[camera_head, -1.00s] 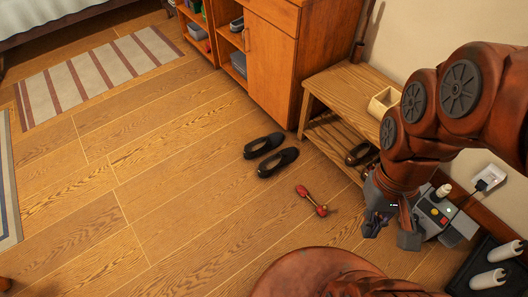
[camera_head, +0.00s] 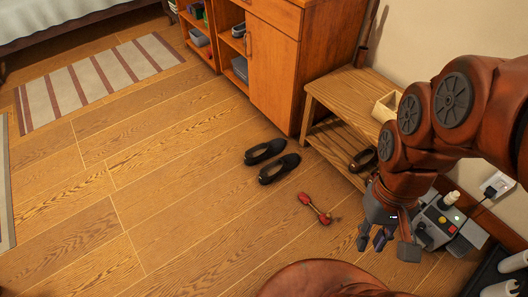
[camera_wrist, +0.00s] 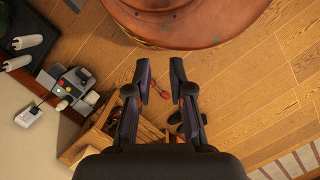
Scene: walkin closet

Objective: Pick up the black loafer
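A pair of black loafers lies on the wood floor in the head view, the farther black loafer (camera_head: 264,151) just left of and behind the nearer black loafer (camera_head: 279,168). Both sit upright, close together. My gripper (camera_head: 385,246) hangs in the air to the right of and nearer than the loafers, well apart from them. In the wrist view my gripper (camera_wrist: 161,82) is open with nothing between its fingers. Dark shoe shapes (camera_wrist: 177,118) show partly behind the right finger there.
A red tool (camera_head: 315,208) lies on the floor in front of the loafers. A wooden bench (camera_head: 350,90) with a brown shoe (camera_head: 363,159) on its shelf and a cabinet (camera_head: 272,70) stand behind. A grey device (camera_head: 440,222) is at right. Floor left of the loafers is clear.

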